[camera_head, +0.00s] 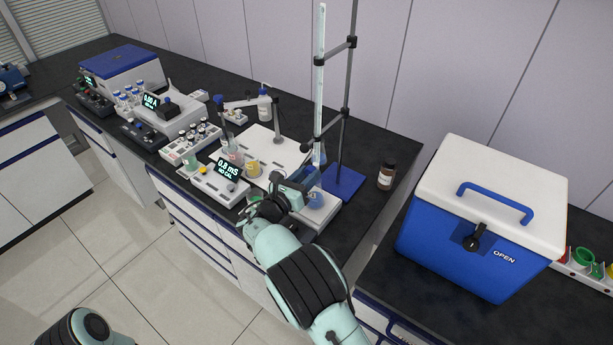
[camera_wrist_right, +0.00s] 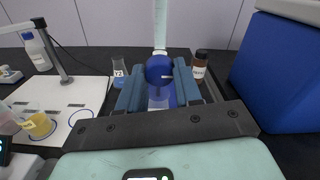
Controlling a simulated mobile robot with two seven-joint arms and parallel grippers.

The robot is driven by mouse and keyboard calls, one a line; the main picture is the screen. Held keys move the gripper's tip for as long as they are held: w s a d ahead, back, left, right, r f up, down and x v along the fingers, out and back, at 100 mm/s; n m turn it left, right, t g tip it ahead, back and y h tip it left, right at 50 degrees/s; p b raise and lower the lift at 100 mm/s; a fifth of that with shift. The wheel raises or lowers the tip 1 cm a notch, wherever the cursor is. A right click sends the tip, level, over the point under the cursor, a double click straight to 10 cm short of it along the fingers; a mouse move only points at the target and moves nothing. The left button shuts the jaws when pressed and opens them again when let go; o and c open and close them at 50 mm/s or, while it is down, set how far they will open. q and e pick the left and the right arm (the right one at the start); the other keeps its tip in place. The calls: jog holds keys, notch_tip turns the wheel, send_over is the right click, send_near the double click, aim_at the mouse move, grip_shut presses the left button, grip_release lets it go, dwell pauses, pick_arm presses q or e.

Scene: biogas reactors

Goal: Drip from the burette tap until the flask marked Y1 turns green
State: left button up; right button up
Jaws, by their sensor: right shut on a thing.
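The burette (camera_head: 320,60) is a clear upright tube clamped to a stand (camera_head: 348,100); its lower part also shows in the right wrist view (camera_wrist_right: 160,22). My right gripper (camera_head: 303,183) is at the burette's lower end. In the right wrist view its fingers (camera_wrist_right: 160,88) are shut on the round blue tap (camera_wrist_right: 159,69). Something pale and blue shows below the tap between the fingers; I cannot tell what. A small flask with blue liquid (camera_wrist_right: 119,74) stands left of the fingers, its label too small to read surely. My left gripper is out of view.
A brown bottle (camera_head: 386,176) stands right of the blue stand base (camera_head: 343,184). A white board (camera_head: 270,148) and a beaker of yellow liquid (camera_wrist_right: 38,124) lie left. A meter reading 0.3 mS (camera_head: 229,168) is farther left. A blue-and-white cool box (camera_head: 470,245) fills the right.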

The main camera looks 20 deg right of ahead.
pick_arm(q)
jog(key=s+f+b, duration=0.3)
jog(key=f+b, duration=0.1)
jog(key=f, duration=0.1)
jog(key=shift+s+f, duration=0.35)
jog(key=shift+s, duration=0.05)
pick_arm(e)
jog(key=shift+f+m, duration=0.1)
jog(key=shift+m, duration=3.3)
jog(key=o, duration=1)
jog(key=shift+o, duration=0.2)
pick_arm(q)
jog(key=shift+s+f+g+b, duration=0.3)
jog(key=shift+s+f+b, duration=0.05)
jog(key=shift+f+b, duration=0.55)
pick_arm(e)
jog(key=v, duration=1.3)
jog(key=shift+a, duration=0.2)
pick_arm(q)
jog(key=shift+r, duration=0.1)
pick_arm(e)
jog(key=shift+s, duration=0.1)
